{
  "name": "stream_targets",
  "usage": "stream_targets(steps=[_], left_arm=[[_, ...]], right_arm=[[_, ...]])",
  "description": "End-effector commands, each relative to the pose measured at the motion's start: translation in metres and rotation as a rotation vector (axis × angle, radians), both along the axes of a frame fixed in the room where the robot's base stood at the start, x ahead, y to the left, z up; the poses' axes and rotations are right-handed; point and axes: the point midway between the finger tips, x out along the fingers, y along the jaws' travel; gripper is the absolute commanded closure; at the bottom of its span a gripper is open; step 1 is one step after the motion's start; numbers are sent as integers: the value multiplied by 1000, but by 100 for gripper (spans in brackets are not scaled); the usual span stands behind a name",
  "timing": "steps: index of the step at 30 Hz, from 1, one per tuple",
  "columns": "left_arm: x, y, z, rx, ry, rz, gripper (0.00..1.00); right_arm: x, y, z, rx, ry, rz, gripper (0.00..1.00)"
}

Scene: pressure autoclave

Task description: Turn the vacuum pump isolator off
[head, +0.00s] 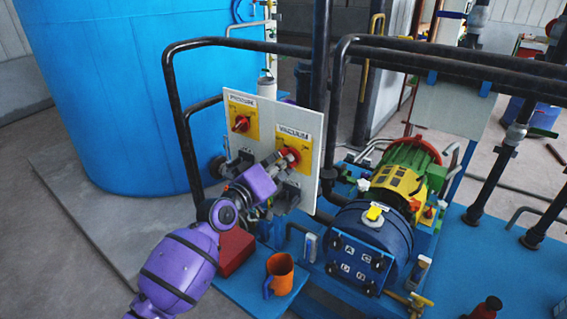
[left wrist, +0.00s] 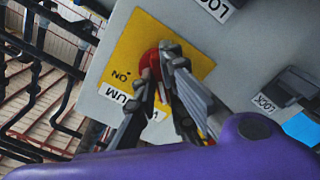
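The vacuum isolator is a red knob (head: 289,157) on a yellow plate marked VACUUM, on the right of a white panel (head: 265,175). My left gripper (head: 281,161) reaches it from the lower left and hides part of it. In the left wrist view the red knob (left wrist: 152,60) sits on its yellow plate, beside the word ON. There my left gripper (left wrist: 160,68) has its fingertips close together with the knob's red handle between them. The fingers cover much of the knob, so its exact angle is hidden. My right gripper is not in view.
A pressure isolator (head: 241,124) with a red knob is up and left on the panel. Dark lock blocks hang below the plates. Black pipe rails (head: 180,110) frame the panel. A blue pump (head: 370,240), an orange mug (head: 280,272) and a red box (head: 236,250) are close by.

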Motion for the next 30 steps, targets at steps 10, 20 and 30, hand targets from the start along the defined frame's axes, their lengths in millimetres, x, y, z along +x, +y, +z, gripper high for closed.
stream_targets(steps=[10,20,30], left_arm=[[0,0,0,1,-1,0,72],[-24,18,-1,2,0,1,72],[-80,58,-1,4,1,0,72]], right_arm=[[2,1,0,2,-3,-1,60],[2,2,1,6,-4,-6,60],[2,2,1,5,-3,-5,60]])
